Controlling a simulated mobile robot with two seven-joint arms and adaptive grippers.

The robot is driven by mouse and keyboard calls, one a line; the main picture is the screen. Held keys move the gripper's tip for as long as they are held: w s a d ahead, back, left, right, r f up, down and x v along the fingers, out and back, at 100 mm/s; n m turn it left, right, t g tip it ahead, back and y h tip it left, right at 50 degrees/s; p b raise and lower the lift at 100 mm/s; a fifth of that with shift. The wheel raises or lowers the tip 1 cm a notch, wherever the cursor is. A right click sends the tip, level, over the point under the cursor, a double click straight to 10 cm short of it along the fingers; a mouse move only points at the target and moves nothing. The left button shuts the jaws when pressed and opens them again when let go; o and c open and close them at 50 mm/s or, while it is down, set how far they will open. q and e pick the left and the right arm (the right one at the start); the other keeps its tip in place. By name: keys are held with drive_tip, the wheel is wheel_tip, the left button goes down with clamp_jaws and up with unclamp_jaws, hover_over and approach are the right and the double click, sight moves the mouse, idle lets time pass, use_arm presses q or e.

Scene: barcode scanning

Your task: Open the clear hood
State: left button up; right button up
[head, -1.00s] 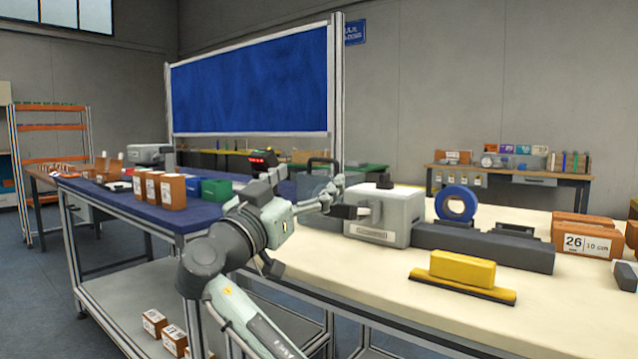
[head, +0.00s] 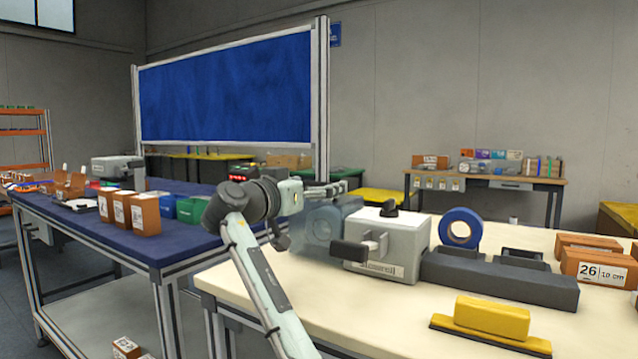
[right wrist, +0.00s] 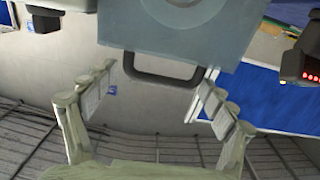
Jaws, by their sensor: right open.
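The clear hood (head: 322,228) is a see-through blue-grey box on the left side of a light grey machine (head: 400,248). In the right wrist view the hood (right wrist: 185,32) fills the top and shows a round shape. Its dark U-shaped handle (right wrist: 160,77) hangs between the fingertips of my open right gripper (right wrist: 159,72), with gaps on both sides. In the head view my right gripper (head: 332,188) is at the upper edge of the hood and hides the handle. My left gripper is out of view.
On the cream table (head: 400,318), a blue tape roll (head: 460,229) sits on a dark block. A yellow block (head: 491,316) and orange boxes (head: 596,268) are to the right. A blue-topped bench (head: 110,242) with boxes is at left.

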drive_tip(key=shift+w+d, duration=0.35)
drive_tip(key=shift+w, duration=0.15)
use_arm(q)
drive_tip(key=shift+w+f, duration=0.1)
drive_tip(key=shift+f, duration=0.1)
